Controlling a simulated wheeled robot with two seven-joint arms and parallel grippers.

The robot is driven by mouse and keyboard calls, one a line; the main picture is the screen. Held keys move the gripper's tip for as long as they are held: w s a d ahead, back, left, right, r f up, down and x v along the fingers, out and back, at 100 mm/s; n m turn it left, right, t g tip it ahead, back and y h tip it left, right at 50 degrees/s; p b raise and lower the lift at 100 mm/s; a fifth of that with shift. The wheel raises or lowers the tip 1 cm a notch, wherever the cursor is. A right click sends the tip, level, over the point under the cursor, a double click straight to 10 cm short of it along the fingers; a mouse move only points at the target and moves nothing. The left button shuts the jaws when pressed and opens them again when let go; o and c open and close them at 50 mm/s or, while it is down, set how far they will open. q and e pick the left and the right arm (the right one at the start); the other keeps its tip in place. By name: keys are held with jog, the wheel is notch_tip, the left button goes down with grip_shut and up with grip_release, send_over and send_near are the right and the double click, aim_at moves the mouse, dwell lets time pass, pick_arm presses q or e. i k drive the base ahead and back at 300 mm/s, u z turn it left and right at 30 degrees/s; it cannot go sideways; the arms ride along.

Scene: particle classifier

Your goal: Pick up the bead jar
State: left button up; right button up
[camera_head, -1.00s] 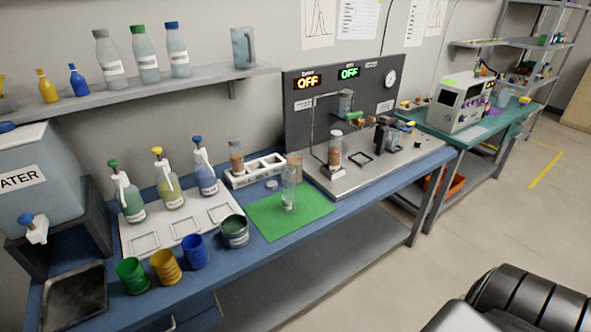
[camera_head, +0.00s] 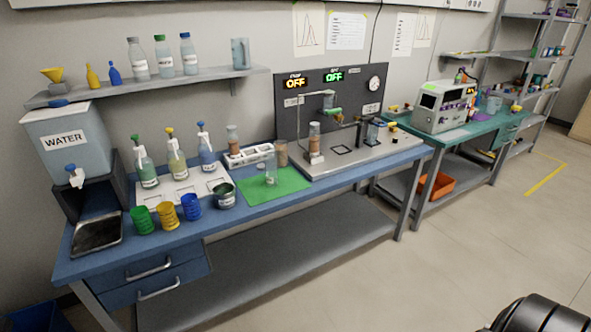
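I cannot tell for sure which container is the bead jar. A jar with tan-brown contents (camera_head: 281,153) stands upright at the back edge of the green mat (camera_head: 290,181) on the blue bench. A clear, mostly empty-looking cylinder (camera_head: 271,172) stands on the mat in front of it. A short dark-green open jar (camera_head: 224,196) stands left of the mat. A tube with brown contents (camera_head: 233,139) stands in a white rack (camera_head: 249,154), and another brown-filled column (camera_head: 314,142) stands on the grey apparatus. Neither gripper is in view.
Green (camera_head: 143,220), yellow (camera_head: 167,214) and blue (camera_head: 192,207) cups line the front of the blue bench (camera_head: 262,205). Pump bottles (camera_head: 177,167) stand behind them, a water tank (camera_head: 72,148) at left. A shelf (camera_head: 205,80) hangs above. The floor in front is open.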

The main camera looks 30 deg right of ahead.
aim_at(281, 154)
jog(key=u, duration=0.15)
jog(key=k, duration=0.2)
jog(key=z, duration=1.15)
jog(key=i, duration=0.75)
jog(key=z, duration=0.5)
jog(key=i, duration=0.95)
jog(key=u, duration=1)
jog(key=i, duration=0.55)
jog(key=u, duration=0.55)
